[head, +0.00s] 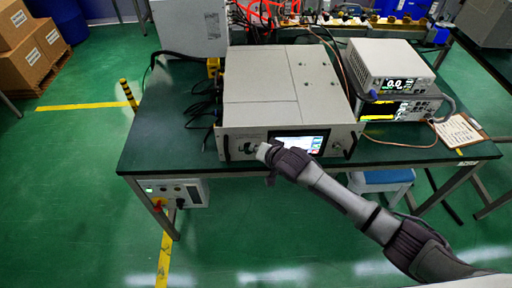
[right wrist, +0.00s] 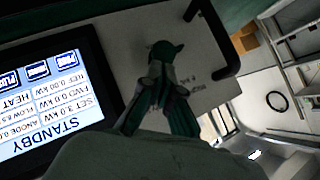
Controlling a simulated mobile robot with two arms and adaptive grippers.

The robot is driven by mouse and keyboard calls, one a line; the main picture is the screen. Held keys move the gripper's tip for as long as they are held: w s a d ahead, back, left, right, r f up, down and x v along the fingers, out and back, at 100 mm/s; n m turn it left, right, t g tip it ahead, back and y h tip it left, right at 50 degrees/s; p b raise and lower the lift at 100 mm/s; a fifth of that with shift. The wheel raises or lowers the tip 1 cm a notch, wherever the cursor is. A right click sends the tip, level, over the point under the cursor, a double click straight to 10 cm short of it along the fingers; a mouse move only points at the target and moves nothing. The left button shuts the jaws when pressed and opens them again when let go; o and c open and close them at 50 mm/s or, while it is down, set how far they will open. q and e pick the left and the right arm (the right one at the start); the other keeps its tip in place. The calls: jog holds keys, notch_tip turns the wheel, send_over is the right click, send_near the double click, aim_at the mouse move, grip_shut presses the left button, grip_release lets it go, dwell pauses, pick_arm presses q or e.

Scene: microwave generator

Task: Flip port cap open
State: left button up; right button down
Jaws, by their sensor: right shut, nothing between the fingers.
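The microwave generator (head: 275,95) is a wide grey box on the table, with a lit screen (head: 300,143) on its front panel. The screen reads STANDBY in the right wrist view (right wrist: 45,105). A small dark knob-like part, apparently the port cap (right wrist: 165,48), sticks out of the panel beside the screen. My right gripper (right wrist: 160,80) is shut and empty, with its fingertips right at this part. I cannot tell whether they touch it. In the head view, my right gripper (head: 264,151) is in front of the panel and hides part of it. My left gripper is not in view.
A dark panel handle (right wrist: 225,40) is close to the cap. Stacked instruments (head: 395,85) stand on the table to the right, and black cables (head: 200,110) lie to the left. A small white box (head: 180,192) hangs below the table edge. The floor in front is clear.

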jog(key=shift+f, duration=0.1)
dwell(0.3)
jog(key=shift+d+f+y+b, duration=0.1)
jog(key=shift+f+y+b, duration=0.1)
jog(key=shift+y+b, duration=0.15)
